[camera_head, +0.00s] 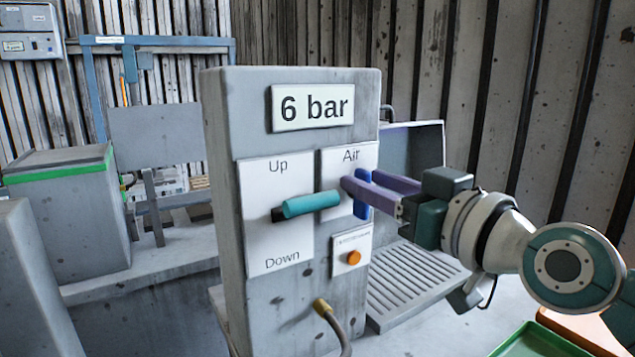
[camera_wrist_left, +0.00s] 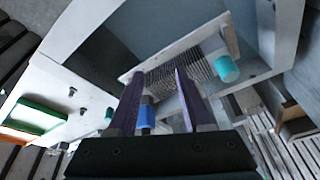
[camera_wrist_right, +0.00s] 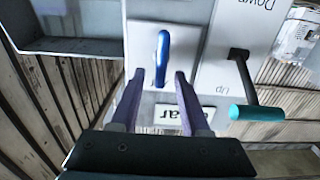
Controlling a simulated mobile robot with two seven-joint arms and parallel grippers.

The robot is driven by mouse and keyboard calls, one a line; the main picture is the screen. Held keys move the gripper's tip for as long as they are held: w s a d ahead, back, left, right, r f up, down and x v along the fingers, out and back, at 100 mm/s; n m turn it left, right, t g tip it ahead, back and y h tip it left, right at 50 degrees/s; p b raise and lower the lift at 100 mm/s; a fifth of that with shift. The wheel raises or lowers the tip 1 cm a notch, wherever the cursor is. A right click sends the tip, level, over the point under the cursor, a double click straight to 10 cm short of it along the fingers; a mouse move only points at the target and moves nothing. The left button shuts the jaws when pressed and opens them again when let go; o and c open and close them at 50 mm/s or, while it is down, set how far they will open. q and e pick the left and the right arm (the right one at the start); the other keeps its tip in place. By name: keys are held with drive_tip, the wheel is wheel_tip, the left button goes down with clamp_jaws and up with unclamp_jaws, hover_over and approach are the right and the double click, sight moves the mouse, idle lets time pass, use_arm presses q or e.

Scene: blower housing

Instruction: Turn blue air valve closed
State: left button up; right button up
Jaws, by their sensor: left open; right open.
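The blue air valve handle (camera_head: 362,195) stands upright on the white "Air" plate (camera_head: 333,167) of the grey control column. My right gripper (camera_head: 353,178) is in front of the plate, its purple fingers open at the handle and hiding part of it. In the right wrist view the blue handle (camera_wrist_right: 162,55) lies lengthwise, its near end between the two open fingertips (camera_wrist_right: 159,76). Whether a finger touches it I cannot tell. My left gripper (camera_wrist_left: 157,75) shows only in the left wrist view, open, with a blue cylindrical part (camera_wrist_left: 146,115) visible between its fingers.
A teal lever (camera_head: 312,204) sticks out of the "Up/Down" plate, left of the valve; it also shows in the right wrist view (camera_wrist_right: 256,113). An orange button (camera_head: 353,257) sits below the valve. A hose (camera_head: 330,318) leaves the column low down. A teal-ended part (camera_wrist_left: 226,69) is near my left gripper.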

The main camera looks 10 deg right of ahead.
drive_tip(key=shift+w, duration=0.15)
drive_tip(key=shift+c, duration=0.3)
clamp_jaws()
